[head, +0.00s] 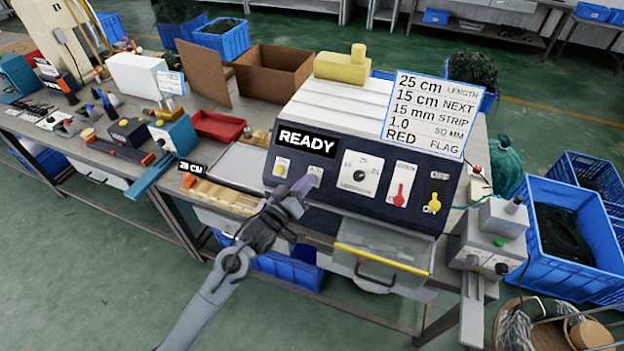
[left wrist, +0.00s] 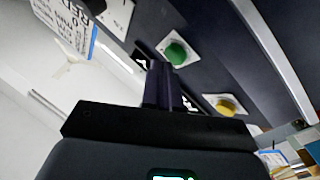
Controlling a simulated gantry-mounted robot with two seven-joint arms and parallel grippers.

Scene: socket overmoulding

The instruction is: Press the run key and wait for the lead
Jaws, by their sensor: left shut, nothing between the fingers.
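The wire machine (head: 345,120) has a dark front panel, and its display (head: 307,141) reads READY. A yellow key (head: 281,168) sits on the panel under the display; it also shows in the left wrist view (left wrist: 226,105). A green key (left wrist: 175,53) on a white plate is beside it; in the head view my fingers largely cover it. My left gripper (head: 303,186) is shut and empty, its dark fingers (left wrist: 162,86) pointing at the panel by the green key. I cannot tell whether they touch it. The key's lettering is too small to read. My right gripper is not in view.
A dial (head: 360,174), red switch (head: 398,196) and yellow switch (head: 435,203) lie further right on the panel. A sign (head: 428,113) lists 25 cm length. A pale tray (head: 238,163) and wooden rack (head: 222,197) are at left. A clear-fronted drawer (head: 382,258) is below.

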